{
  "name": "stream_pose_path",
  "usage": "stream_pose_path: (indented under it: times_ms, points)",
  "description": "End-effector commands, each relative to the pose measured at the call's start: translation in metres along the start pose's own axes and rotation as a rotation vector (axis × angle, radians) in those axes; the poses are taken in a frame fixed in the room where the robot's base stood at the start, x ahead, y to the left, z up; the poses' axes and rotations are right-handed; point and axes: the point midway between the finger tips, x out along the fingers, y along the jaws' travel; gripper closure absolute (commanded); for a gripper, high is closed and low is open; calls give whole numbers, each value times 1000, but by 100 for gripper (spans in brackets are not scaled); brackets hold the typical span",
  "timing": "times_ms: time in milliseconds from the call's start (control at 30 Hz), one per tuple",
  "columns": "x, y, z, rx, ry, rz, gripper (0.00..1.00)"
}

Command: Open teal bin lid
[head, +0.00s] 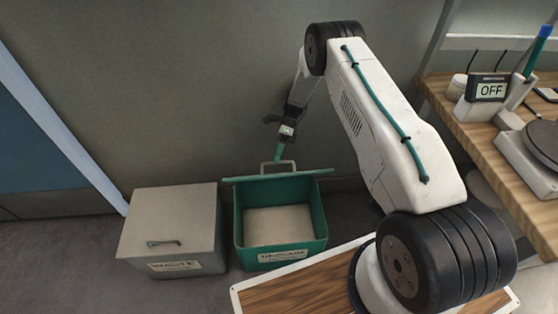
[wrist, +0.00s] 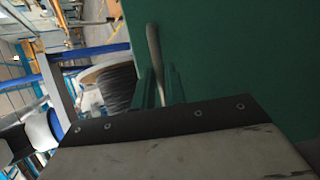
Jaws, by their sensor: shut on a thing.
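The teal bin (head: 240,225) stands on the floor against the wall, and its interior is visible from above. Its teal lid (head: 310,175) is raised and shows nearly edge-on at the back of the bin. The lid's grey handle (head: 289,164) sticks up above that edge. My gripper (head: 278,156) is at the handle, its teal fingers shut on it. In the wrist view, the handle bar (wrist: 153,48) passes between the fingers of my gripper (wrist: 162,82), and the lid's green face (wrist: 230,50) fills the right side.
A grey waste bin (head: 172,220) with a closed lid stands close to the left of the teal bin. A wooden workbench (head: 440,90) with a scale and an OFF display (head: 490,90) is at the right. A blue door (head: 35,140) is at the left.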

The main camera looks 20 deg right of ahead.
Motion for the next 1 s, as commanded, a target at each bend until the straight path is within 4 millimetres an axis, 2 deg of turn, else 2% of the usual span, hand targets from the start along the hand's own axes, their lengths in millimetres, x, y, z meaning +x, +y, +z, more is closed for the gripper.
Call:
stream_pose_path:
  times_ms: [33,433,467,500,833,1000]
  points:
    - [1,-7,-1,0,0,-19,100]
    - [4,-7,1,-3,7,-16,100]
    - [4,-6,1,-3,7,-15,76]
    - [4,-6,1,-3,7,-15,66]
    - [2,-3,3,-3,7,-12,66]
    - [-11,12,7,-4,6,-14,66]
